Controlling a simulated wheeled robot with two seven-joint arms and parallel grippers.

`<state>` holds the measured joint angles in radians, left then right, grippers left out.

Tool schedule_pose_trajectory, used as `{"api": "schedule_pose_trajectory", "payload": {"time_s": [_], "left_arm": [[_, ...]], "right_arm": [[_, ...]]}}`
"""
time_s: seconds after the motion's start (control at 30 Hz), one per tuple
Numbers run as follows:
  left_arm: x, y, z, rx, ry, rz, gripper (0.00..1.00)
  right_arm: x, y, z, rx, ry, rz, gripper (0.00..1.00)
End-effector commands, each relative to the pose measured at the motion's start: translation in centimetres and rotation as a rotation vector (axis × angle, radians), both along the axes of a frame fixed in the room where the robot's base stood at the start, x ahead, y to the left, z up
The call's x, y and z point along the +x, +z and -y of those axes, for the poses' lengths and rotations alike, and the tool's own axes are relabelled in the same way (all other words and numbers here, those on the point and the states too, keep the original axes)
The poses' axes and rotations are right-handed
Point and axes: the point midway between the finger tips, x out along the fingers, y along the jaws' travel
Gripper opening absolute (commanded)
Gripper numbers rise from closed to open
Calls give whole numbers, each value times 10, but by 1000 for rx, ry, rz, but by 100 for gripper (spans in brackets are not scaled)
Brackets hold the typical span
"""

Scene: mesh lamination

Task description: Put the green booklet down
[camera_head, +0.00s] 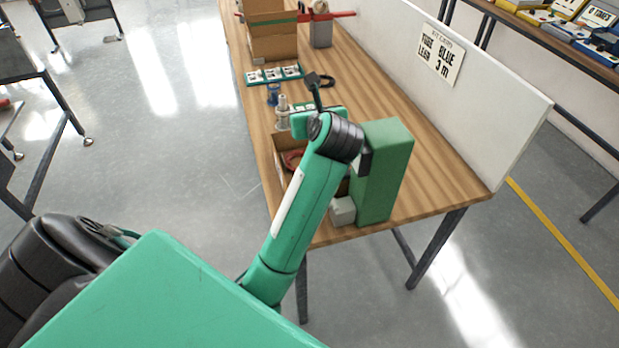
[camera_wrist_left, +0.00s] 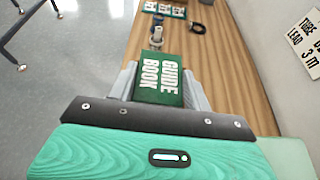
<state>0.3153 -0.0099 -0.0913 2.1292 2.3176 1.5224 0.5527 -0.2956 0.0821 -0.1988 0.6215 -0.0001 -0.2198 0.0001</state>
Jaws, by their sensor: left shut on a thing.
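The green booklet (camera_wrist_left: 158,80), with "GUIDE BOOK" in white letters on its cover, shows in the left wrist view. My left gripper (camera_wrist_left: 160,85) is shut on it, with a grey finger along each side. The booklet's far end points up the wooden table (camera_wrist_left: 226,60). In the head view my arm and hand hide most of the left gripper and booklet above the table (camera_head: 435,170). I cannot tell whether the booklet touches anything below. My right gripper is in neither view.
A tall green block-shaped unit (camera_head: 385,175) stands right of my wrist. A cardboard box (camera_head: 279,160) lies under my arm. Beyond are a small silver bottle (camera_head: 283,108), a blue spool (camera_head: 273,94), a card tray (camera_head: 274,76) and a larger carton (camera_head: 272,45). A white panel (camera_head: 400,65) borders the right.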

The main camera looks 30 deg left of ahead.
Motion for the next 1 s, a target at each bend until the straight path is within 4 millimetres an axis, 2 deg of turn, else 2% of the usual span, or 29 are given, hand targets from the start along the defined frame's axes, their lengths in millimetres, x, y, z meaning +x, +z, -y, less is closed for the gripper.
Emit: {"api": "schedule_pose_trajectory", "payload": {"time_s": [0.17, 0.63, 1.0], "left_arm": [[1, -12, -2, 4, 26, -6, 27], [1, -130, -2, 8, 22, -6, 27], [1, -174, -2, 5, 22, -5, 27]], "right_arm": [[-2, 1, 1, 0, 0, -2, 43], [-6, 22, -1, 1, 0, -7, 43], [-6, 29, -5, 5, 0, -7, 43]]}}
